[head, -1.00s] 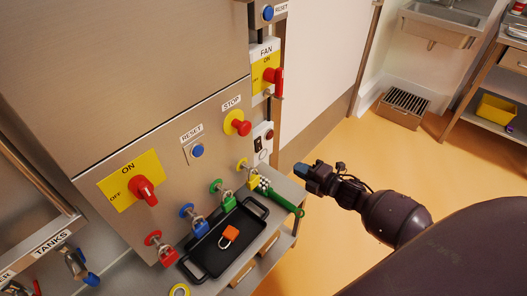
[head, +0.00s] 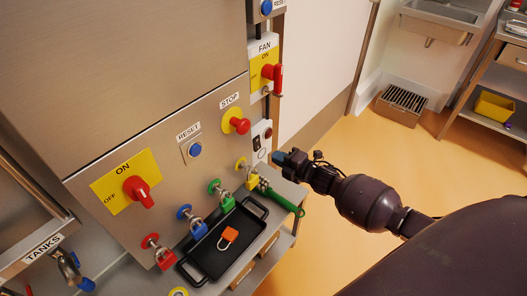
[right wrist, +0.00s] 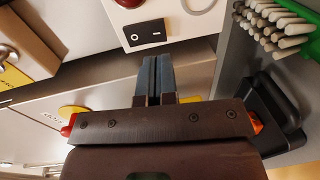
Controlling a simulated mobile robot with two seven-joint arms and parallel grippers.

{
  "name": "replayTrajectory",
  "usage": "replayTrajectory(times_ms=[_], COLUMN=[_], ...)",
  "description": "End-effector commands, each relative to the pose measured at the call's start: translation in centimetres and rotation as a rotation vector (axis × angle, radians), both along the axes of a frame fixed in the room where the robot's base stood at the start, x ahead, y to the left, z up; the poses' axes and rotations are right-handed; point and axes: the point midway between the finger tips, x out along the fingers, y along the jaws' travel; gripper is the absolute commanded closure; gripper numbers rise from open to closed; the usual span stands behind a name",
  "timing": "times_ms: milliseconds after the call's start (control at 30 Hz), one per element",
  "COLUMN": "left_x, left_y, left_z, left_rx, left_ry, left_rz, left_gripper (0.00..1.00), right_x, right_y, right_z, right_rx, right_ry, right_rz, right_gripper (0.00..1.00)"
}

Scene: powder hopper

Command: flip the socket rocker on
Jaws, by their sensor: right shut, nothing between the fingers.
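The socket rocker (right wrist: 145,33) is a black switch with white marks on a white socket box (right wrist: 175,15) at the top of the right wrist view. In the head view the box (head: 262,134) is small, on the cabinet's right edge below the fan switch. My right gripper (head: 280,157) is just right of and below the box. In the right wrist view its blue-grey fingertips (right wrist: 155,62) are shut together and empty, pointing at the rocker with a gap showing. Whether the rocker is on is not clear. My left gripper is not in view.
A green-handled brush (head: 285,202) lies on the shelf just below my right gripper. A black tray (head: 204,265) with an orange padlock (head: 229,235) is left of it. The cabinet front carries a red stop button (head: 241,125) and several coloured padlocks. Open floor lies right.

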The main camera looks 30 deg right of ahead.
Motion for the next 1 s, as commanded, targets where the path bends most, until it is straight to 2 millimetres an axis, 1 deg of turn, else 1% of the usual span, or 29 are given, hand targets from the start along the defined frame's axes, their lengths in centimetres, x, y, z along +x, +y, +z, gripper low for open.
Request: replayTrajectory(times_ms=[33,200,400,600,867,1000], left_x=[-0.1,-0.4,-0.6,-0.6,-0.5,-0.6], left_y=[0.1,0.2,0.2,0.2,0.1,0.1], left_z=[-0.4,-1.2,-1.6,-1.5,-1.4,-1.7], left_rx=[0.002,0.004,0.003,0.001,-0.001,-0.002], left_ry=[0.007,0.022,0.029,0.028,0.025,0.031], left_rz=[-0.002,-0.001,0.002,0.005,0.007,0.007], left_gripper=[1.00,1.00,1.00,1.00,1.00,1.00], right_x=[0.8,3.2,4.9,5.4,5.4,5.9], right_y=[0.3,1.1,1.8,1.9,1.9,2.1], right_z=[-0.4,-0.7,-0.8,-0.8,-0.7,-1.0], right_rx=[0.000,0.001,0.002,0.002,0.001,0.001], right_ry=[0.003,0.003,0.002,0.001,0.000,0.001], right_rz=[0.000,0.001,0.000,0.000,0.000,0.000], right_gripper=[1.00,1.00,1.00,1.00,1.00,1.00])
